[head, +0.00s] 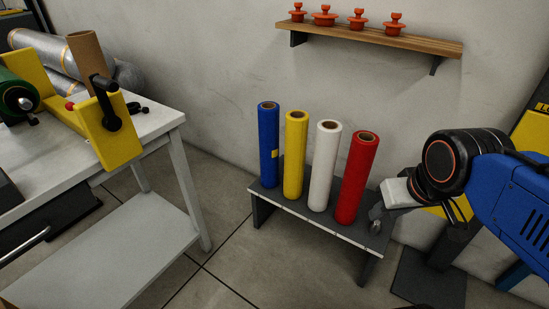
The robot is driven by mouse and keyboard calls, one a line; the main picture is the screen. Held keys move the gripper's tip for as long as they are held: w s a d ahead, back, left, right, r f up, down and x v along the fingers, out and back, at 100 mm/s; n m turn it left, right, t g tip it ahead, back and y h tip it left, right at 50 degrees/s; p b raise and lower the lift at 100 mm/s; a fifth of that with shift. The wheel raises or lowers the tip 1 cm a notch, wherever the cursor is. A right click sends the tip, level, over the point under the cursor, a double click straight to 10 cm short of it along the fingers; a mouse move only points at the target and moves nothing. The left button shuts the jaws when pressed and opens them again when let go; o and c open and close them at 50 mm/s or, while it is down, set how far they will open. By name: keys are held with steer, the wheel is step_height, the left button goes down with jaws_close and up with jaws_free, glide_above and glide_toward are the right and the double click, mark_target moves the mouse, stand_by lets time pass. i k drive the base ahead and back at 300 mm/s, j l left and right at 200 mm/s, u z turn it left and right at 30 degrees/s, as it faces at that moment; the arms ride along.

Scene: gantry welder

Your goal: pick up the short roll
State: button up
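Four rolls stand upright in a row on a low dark bench (300,214): a blue roll (268,145), a yellow roll (295,155), a white roll (324,166) and a red roll (356,178). They look close in height, and I cannot tell which is the short roll. My gripper (378,212) is at the right end of the bench, right of the red roll and apart from it. Its fingers are small and partly hidden, so I cannot tell if they are open. No roll is in it.
A wooden shelf (370,36) with orange knobbed parts (325,16) is on the wall above. A white table (155,122) at left carries a yellow stand (105,145) and a brown tube (88,55). Bare floor (215,235) lies between table and bench.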

mark_target(269, 112)
steer(key=k+j, duration=0.15)
steer(key=i+j+u, duration=0.2)
steer(key=i+j, duration=0.15)
steer(key=i, duration=0.15)
steer(key=i+j+u, duration=0.25)
steer(key=i, duration=0.25)
